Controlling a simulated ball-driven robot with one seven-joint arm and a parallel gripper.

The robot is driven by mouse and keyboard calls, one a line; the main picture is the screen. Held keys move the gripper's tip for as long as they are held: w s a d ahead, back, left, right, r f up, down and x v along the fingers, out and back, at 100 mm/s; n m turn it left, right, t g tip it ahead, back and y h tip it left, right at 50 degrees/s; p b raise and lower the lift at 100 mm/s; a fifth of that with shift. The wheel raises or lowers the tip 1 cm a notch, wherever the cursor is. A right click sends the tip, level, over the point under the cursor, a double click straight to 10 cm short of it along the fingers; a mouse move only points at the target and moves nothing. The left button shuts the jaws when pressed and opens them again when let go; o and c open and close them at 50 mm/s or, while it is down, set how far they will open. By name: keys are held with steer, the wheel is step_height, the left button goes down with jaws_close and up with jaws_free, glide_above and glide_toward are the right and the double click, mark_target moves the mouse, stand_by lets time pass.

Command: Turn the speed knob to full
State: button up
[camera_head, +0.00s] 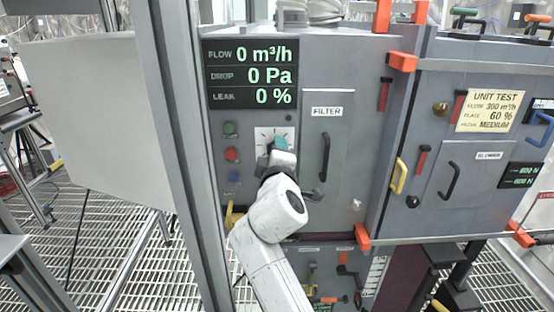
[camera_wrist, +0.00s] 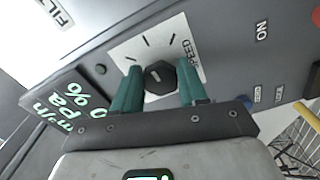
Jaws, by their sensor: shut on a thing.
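The speed knob (camera_wrist: 160,78) is a dark, faceted knob on a white dial plate (camera_wrist: 183,35) marked SPEED with black ticks. In the wrist view my gripper (camera_wrist: 159,82) has its two teal fingers on either side of the knob, shut on it. In the head view my gripper (camera_head: 279,146) is at the dial plate (camera_head: 262,135) on the grey panel and hides the knob. The knob's exact pointer direction is hard to make out. The display (camera_head: 250,74) reads flow 0 m³/h, drop 0 Pa and leak 0 %.
Green (camera_head: 229,128), red (camera_head: 232,154) and blue (camera_head: 233,176) buttons sit left of the dial. The filter door (camera_head: 326,125) with its dark handle is to the right. A grey upright post (camera_head: 178,150) stands close on the left. A unit test card (camera_head: 487,110) hangs further right.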

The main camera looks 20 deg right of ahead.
mark_target(278, 131)
steer(key=shift+f+m, duration=0.15)
steer(key=shift+m, duration=0.25)
steer(key=o, duration=1.1)
steer(key=shift+c, duration=0.2)
steer(key=r, duration=0.4)
steer(key=shift+s+r, duration=0.1)
steer(key=shift+s, duration=0.2)
steer(key=s+r+p, duration=0.1)
steer(key=s+r, duration=0.8)
steer(key=s, duration=0.4)
steer(key=shift+s, duration=0.25)
